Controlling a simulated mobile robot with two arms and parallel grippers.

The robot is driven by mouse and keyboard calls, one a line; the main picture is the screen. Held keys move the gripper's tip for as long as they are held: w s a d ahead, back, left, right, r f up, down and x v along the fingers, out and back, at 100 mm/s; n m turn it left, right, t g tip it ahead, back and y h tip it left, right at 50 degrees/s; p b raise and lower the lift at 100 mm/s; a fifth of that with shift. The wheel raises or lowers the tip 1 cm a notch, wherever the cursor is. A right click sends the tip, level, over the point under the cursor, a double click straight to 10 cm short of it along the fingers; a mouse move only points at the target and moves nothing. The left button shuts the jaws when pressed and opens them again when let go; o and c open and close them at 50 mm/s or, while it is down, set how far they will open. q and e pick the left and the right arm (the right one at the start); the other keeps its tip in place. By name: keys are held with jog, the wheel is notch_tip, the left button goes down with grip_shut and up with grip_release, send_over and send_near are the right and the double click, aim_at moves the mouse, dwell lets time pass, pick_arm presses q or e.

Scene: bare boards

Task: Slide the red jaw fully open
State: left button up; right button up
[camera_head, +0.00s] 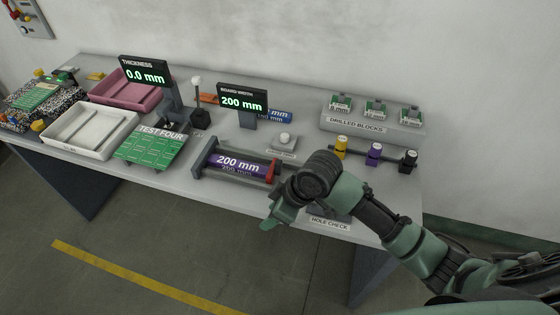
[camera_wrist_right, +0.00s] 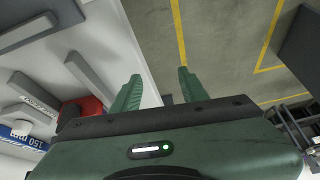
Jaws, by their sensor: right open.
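The red jaw (camera_head: 271,172) is at the right end of the width gauge on the table's front part. A purple bar marked 200 mm (camera_head: 236,165) lies in the gauge between the grey left end (camera_head: 203,155) and the red jaw. In the right wrist view, a red part (camera_wrist_right: 92,107) shows left of my fingers, partly hidden by the gripper body. My right gripper (camera_head: 270,222) is open and empty, in front of and below the jaw, near the table's front edge. It also shows in the wrist view (camera_wrist_right: 158,88). My left gripper is out of view.
A display (camera_head: 242,100) reads board width 200 mm. A green test board (camera_head: 150,150), a white tray (camera_head: 92,131) and a pink tray (camera_head: 124,90) are to the left. Drilled blocks (camera_head: 372,120) and colored plugs (camera_head: 374,153) stand to the right. My right arm hides part of the hole check area.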

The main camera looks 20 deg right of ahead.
aim_at(280, 162)
jog(key=shift+n, duration=0.5)
jog(key=w+d+r, duration=0.1)
jog(key=w, duration=0.1)
jog(key=w+d+r, duration=0.1)
jog(key=w, duration=0.1)
jog(key=w+d+r, duration=0.1)
jog(key=w, duration=0.1)
jog(key=shift+w+d+r, duration=0.1)
jog(key=shift+d+r, duration=0.05)
jog(key=shift+r, duration=0.2)
jog(key=w+d+r, duration=0.6)
jog(key=shift+g+h, duration=0.3)
jog(key=x, duration=0.4)
jog(key=p+x, duration=0.1)
jog(key=x, duration=0.3)
jog(key=shift+a+p, duration=0.2)
jog(key=shift+p, duration=0.1)
jog(key=shift+r, duration=0.1)
grip_shut()
